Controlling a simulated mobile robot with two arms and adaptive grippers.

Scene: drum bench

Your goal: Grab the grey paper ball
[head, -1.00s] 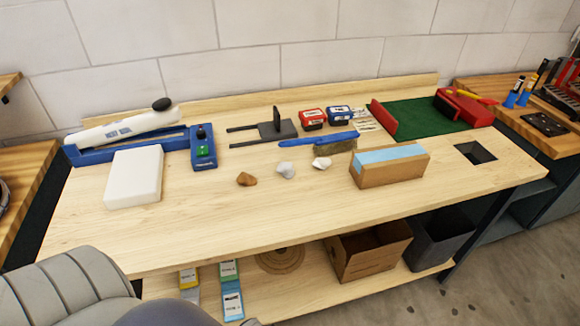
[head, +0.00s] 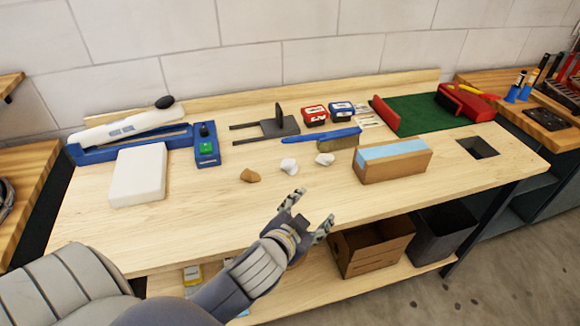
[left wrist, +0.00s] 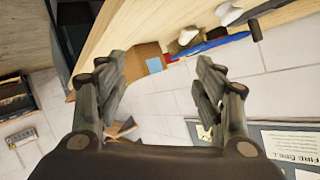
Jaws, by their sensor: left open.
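The grey paper ball (head: 289,165) lies on the workbench (head: 215,215), in the middle of a row of crumpled balls. A brown ball (head: 250,175) is left of it and a white ball (head: 325,159) is right of it. My left gripper (head: 312,208) is open and empty near the bench's front edge, apart from the balls and nearer to me than the grey one. Its spread fingers also show in the left wrist view (left wrist: 160,88). Two pale lumps appear at the top there; which balls they are is hard to tell. My right gripper is not in view.
A brush with a blue handle (head: 315,138) lies behind the balls. A cardboard-coloured block with a blue top (head: 392,164) stands right of them. A white block (head: 138,175) is at the left. The front middle of the bench is clear.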

